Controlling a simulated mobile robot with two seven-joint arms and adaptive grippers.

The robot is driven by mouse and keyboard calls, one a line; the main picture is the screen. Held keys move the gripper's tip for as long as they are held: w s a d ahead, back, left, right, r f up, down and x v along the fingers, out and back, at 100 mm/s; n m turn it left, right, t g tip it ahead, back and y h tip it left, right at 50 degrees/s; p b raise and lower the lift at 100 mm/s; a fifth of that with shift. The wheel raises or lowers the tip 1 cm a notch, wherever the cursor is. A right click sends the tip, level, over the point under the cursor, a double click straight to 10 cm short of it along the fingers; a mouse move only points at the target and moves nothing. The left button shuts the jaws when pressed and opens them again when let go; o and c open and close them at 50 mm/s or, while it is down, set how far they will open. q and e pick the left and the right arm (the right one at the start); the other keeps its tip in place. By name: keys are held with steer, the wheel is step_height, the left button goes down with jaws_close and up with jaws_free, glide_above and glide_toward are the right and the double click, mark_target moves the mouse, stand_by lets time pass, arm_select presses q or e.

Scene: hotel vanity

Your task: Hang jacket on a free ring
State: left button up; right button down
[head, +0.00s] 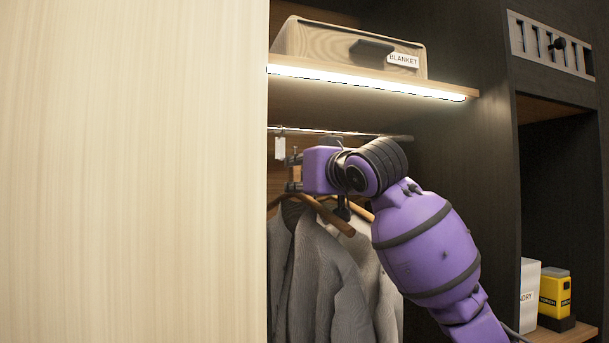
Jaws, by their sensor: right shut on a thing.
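A grey jacket (305,275) hangs from a wooden hanger (330,217) inside the closet, just right of the pale panel. My right gripper (291,172) reaches in from the right and is shut at the top of this hanger, just below the rail (340,133). The gripper hides most of the hanger's hook, so I cannot tell whether it is on a ring. No ring shows clearly. A white tag (280,147) hangs from the rail at the left. My left gripper is out of view.
A second garment (384,290) hangs close behind the jacket. A lit shelf (450,92) with a blanket box (345,47) is above the rail. The pale panel (135,170) blocks the left side. A yellow box (555,295) stands in the right niche.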

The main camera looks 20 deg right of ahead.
steer(key=shift+w+a+r, duration=0.1)
steer(key=shift+w, duration=1.4)
steer(key=shift+w+a+r, duration=0.1)
steer(key=shift+w, duration=1.4)
steer(key=shift+w, duration=2.6)
stand_by(0.3)
steer(key=shift+f, duration=0.55)
stand_by(1.1)
steer(key=c, duration=1.6)
jaws_free()
steer(key=shift+f, duration=0.1)
